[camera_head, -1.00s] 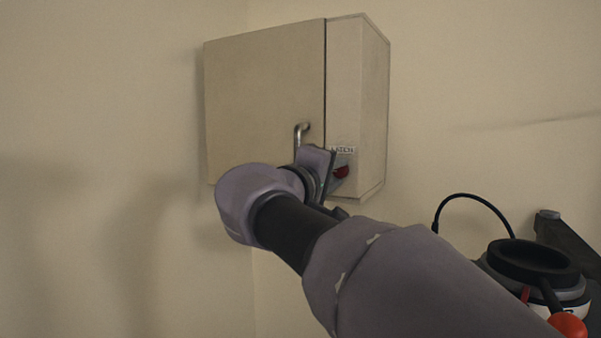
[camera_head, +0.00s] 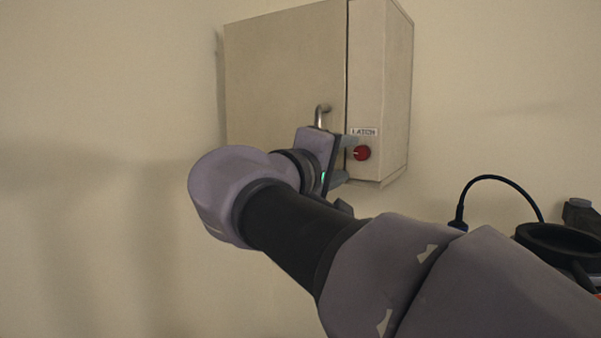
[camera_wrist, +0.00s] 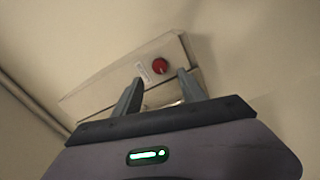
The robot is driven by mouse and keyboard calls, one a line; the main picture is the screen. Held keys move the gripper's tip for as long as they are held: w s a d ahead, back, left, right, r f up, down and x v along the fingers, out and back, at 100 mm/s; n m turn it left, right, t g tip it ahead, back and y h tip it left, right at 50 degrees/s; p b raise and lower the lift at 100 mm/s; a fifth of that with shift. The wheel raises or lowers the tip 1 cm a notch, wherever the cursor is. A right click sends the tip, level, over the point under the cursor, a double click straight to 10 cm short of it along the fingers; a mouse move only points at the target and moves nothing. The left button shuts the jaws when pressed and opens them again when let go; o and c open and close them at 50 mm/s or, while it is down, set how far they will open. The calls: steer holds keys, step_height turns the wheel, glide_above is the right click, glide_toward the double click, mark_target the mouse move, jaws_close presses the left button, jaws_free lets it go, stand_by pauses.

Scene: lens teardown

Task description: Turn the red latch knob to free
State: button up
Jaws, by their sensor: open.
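The red latch knob (camera_head: 361,153) sits low on the narrow right front panel of a beige wall cabinet (camera_head: 285,75), under a white label reading LATCH (camera_head: 364,132). A pale pointer mark shows on the knob. My gripper (camera_head: 352,160) is open in front of the panel, just left of the knob in the head view. In the wrist view the red knob (camera_wrist: 160,66) shows beyond the two grey fingers (camera_wrist: 158,82), between their tips. Nothing is held. I cannot tell the exact gap between fingertips and knob.
A curved metal handle (camera_head: 321,115) is on the cabinet door, close to my gripper's left. A black cable (camera_head: 500,177) and a dark round part (camera_head: 560,240) show at the right. Bare wall surrounds the cabinet.

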steer(key=v, duration=1.1)
steer(key=s+d+f+m+g+y+b, duration=0.15)
steer(key=d+f+b, duration=0.25)
steer(key=f, duration=0.6)
steer(key=s+d+f+g+y+b, duration=0.1)
steer(key=s+d+f+g+b, duration=0.25)
steer(key=f, duration=0.65)
steer(key=s+d+f+m+g+y+b, duration=0.15)
steer(key=d+f+b, duration=0.25)
steer(key=f, duration=0.6)
steer(key=s+a+f+m+y+b, duration=0.1)
steer(key=s+f+m+y+b, duration=0.2)
steer(key=f, duration=0.6)
steer(key=s+a+f+m+g+y+b, duration=0.1)
steer(key=s+a+f+m+y+b, duration=0.1)
steer(key=f, duration=0.8)
steer(key=s+a+f+m+g+y+b, duration=0.1)
steer(key=s+a+f+m+y+b, duration=0.1)
steer(key=s+f+b, duration=0.4)
step_height(320, 180, down, 3)
steer(key=shift+s+f+m+y+b, duration=0.2)
steer(key=shift+s+m+y+b, duration=0.1)
steer(key=shift+s+m+y, duration=0.65)
steer(key=shift+m, duration=0.25)
